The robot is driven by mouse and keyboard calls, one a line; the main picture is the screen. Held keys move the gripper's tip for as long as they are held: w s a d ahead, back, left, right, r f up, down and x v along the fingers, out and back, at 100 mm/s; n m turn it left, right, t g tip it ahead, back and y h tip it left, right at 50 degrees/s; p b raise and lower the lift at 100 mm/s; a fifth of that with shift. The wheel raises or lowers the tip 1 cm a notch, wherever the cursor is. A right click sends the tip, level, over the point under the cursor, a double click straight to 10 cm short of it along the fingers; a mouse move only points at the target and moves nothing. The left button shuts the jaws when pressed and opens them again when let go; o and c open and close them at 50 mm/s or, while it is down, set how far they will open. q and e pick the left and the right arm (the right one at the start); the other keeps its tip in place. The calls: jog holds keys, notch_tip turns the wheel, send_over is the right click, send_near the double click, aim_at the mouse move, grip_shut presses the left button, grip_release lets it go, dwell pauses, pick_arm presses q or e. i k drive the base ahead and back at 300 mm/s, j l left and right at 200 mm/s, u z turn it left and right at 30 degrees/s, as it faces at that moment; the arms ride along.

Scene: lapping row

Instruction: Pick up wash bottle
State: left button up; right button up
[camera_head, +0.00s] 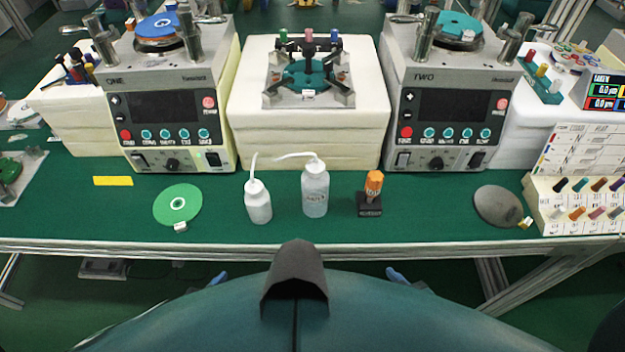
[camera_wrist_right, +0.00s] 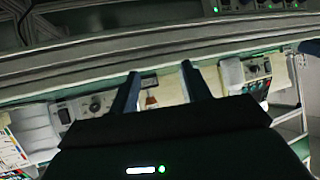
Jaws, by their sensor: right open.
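Two white wash bottles with bent spouts stand upright on the green bench top: a smaller, opaque one (camera_head: 258,203) and a taller, translucent, labelled one (camera_head: 315,190) just right of it. My right gripper (camera_head: 399,276) shows only as a small blue tip below the bench's front edge, well short of the bottles. In the right wrist view its two fingers (camera_wrist_right: 161,80) stand apart with nothing held between them. My left gripper (camera_head: 218,280) shows only as a small blue tip, also below the edge; its jaws are hidden.
An orange-capped item on a black base (camera_head: 370,200) stands right of the bottles. A green disc (camera_head: 178,204) lies left, a grey disc (camera_head: 497,206) right. Machines ONE (camera_head: 170,110) and TWO (camera_head: 440,110) and a white block (camera_head: 305,140) stand behind. The bench's front edge (camera_head: 200,248) lies before my grippers.

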aim_at(314, 178)
jog(key=k+l+u, duration=0.1)
jog(key=u, duration=0.3)
jog(key=k+l+u, duration=0.1)
jog(key=u, duration=0.3)
jog(key=k+l+u, duration=0.15)
jog(key=u, duration=0.25)
jog(key=k+l+u, duration=0.4)
jog(key=i, duration=0.25)
